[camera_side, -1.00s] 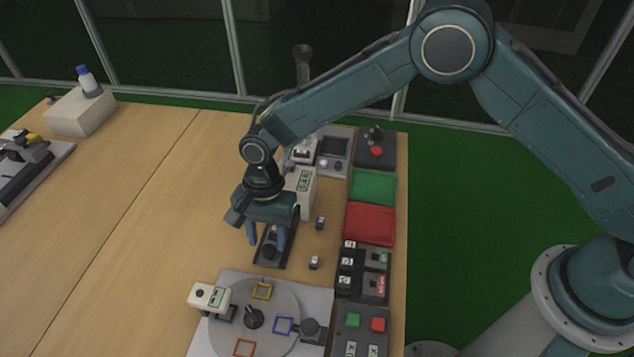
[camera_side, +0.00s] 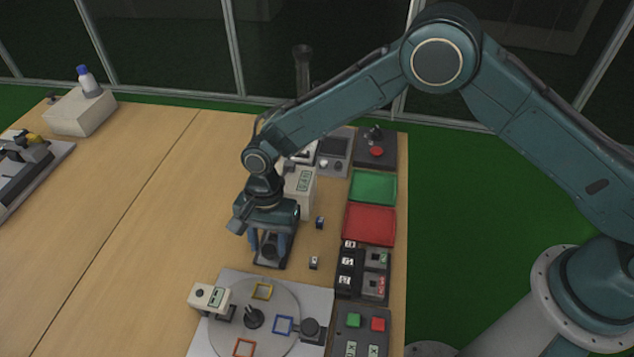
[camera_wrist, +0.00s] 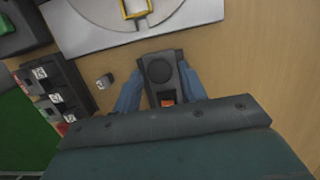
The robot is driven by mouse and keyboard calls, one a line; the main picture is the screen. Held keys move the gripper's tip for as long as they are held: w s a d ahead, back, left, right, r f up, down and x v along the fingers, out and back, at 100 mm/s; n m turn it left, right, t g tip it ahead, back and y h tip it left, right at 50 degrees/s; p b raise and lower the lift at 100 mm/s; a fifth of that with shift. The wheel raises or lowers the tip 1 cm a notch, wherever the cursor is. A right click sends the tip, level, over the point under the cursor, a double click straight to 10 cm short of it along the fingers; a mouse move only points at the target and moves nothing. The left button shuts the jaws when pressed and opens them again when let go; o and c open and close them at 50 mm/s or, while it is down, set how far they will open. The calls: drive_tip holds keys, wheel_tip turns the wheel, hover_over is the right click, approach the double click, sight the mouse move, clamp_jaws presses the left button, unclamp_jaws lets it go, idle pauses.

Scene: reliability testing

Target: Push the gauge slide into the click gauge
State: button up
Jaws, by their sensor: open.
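The click gauge (camera_side: 304,183) is a white box with a small display, standing behind my gripper in the side view and partly hidden by it. A dark rail base (camera_side: 289,247) runs from it toward the camera. What looks like the gauge slide, a dark piece with a round knob (camera_wrist: 159,71), sits on the base, with a small orange patch near it in the wrist view. My gripper (camera_side: 268,246) is open and low over the base. Its two blue fingers (camera_wrist: 160,80) stand on either side of the dark piece; I cannot tell whether they touch it.
Two small blocks (camera_side: 320,222) (camera_side: 314,263) lie right of the rail. Beyond them are a green tray (camera_side: 373,187), a red tray (camera_side: 370,224) and dark block racks (camera_side: 361,270). A turntable fixture (camera_side: 270,310) stands in front.

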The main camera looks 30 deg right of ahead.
sight(270, 245)
drive_tip(key=shift+r, duration=1.95)
drive_tip(key=shift+r, duration=0.1)
drive_tip(key=shift+d+r, duration=0.15)
drive_tip(key=shift+r, duration=0.1)
drive_tip(key=s+d+r+n+t, duration=0.2)
drive_tip(key=d+r, duration=0.8)
drive_tip(key=r, duration=0.2)
drive_tip(key=s+d+r+n+t, duration=0.2)
drive_tip(key=s+d+r, duration=0.1)
drive_tip(key=d+r, duration=0.75)
drive_tip(key=s+d+r+n+t, duration=0.1)
drive_tip(key=s+d+r+n, duration=0.1)
drive_tip(key=s+d, duration=0.4)
drive_tip(key=s+d+r+n+t+h, duration=0.1)
drive_tip(key=s+d, duration=0.6)
drive_tip(key=s, duration=0.7)
drive_tip(key=shift+d+r+n+t+h, duration=0.25)
drive_tip(key=shift+r+n+t, duration=0.35)
drive_tip(key=shift+r+n, duration=0.55)
